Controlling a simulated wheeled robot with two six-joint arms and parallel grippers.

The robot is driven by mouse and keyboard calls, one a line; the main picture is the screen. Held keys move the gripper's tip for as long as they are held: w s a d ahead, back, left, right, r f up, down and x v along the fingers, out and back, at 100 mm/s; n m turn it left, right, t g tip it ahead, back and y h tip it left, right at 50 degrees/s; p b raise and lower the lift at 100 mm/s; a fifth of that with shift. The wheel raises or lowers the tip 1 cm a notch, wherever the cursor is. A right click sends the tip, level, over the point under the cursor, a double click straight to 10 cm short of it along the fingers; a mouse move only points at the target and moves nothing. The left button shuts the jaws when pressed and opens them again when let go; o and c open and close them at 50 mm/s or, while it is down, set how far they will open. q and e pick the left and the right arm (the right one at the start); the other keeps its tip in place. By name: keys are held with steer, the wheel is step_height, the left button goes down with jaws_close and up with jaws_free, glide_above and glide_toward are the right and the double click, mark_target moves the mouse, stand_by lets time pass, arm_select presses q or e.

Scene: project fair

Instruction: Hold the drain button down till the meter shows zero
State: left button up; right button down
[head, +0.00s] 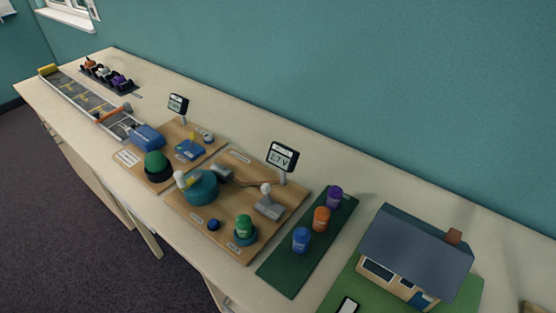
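A wooden board (181,217) on the long table carries a meter (282,157) on a post; its small display seems to read about 2.7 V. A small round dark blue button (213,224) sits near the board's front edge, apparently unpressed by anything. Its label is too small to read, so I cannot confirm it is the drain button. A green cylinder (244,227) stands upright in a teal base beside it. A teal drum (202,186) with a crank and a grey lever with a white knob (266,188) are on the same board. Neither gripper is in view.
A second board to the left has a big green dome button (156,162), a blue block (147,137) and another meter (178,103). Purple, orange and blue cylinders stand on a green mat (283,277). A model house (417,252) is at right. A track (80,101) lies far left.

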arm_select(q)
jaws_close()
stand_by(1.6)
